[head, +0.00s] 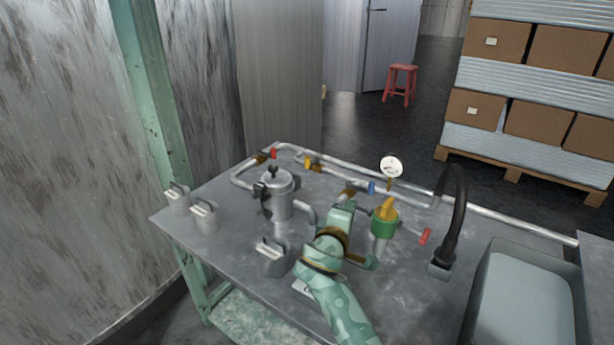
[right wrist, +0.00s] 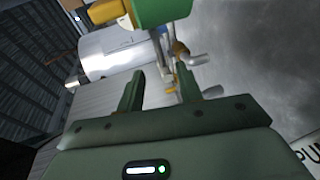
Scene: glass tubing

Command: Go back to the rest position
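My right arm reaches in from the bottom of the head view over the metal table (head: 240,250). Its gripper (right wrist: 158,80) is open in the right wrist view, with two dark green fingers apart and nothing held between them. In the head view this gripper (head: 345,205) is low over the middle of the table, left of the green and yellow valve (head: 384,222). The valve also shows close beyond the fingers in the right wrist view (right wrist: 160,12). My left gripper is not in view.
A silver lidded vessel (head: 279,202) stands left of the gripper. Pipes with coloured handles and a round gauge (head: 391,166) run behind it. Several grey canisters stand at the left and front. A black hose (head: 458,210) and grey basin (head: 477,305) are right. A wall closes the left side.

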